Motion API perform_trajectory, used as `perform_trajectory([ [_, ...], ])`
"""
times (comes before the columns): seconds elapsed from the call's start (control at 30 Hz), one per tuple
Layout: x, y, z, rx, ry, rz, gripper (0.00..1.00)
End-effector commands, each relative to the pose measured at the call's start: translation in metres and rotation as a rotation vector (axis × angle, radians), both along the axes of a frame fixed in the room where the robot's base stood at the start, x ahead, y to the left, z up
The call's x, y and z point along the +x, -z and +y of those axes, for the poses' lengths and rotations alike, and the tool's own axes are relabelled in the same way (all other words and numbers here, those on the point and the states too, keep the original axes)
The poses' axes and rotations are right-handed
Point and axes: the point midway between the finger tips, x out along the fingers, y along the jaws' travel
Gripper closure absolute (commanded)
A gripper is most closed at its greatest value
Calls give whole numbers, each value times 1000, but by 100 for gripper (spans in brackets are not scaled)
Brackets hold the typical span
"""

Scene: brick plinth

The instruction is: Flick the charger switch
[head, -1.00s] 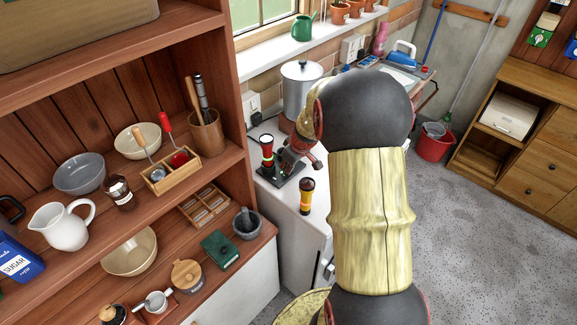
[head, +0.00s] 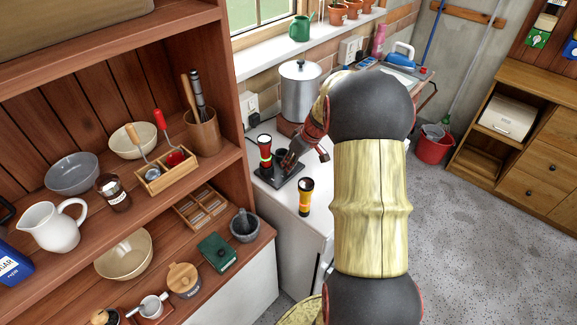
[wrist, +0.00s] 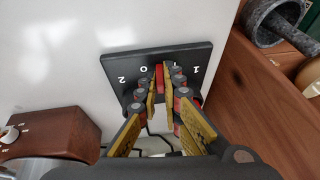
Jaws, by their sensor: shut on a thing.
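The charger (head: 280,181) is a dark flat base on the white worktop, with a red-and-black flashlight (head: 265,153) upright at its left side. In the wrist view the charger's plate (wrist: 122,65) carries white marks, including 2, 0 and 1. A small red switch (wrist: 160,75) stands up from the plate close to the 0. My gripper (wrist: 162,84) is over the plate, its yellow-padded fingers closed on either side of the switch. In the head view my gripper (head: 289,161) is low over the charger, right of the flashlight; the switch is hidden there.
A black-and-orange flashlight (head: 305,198) stands on the worktop in front of the charger. A large metal pot (head: 300,92) stands behind, on a brown base. The wooden shelf unit (head: 232,100) with bowls and jars is close on the left. Open floor lies to the right.

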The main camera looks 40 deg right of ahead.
Motion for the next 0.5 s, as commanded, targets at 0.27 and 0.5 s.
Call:
perform_trajectory([
  [0.27, 0, 0, 0, -1, 0, 0, 85],
  [0.5, -1, -3, -1, -2, 0, -1, 85],
])
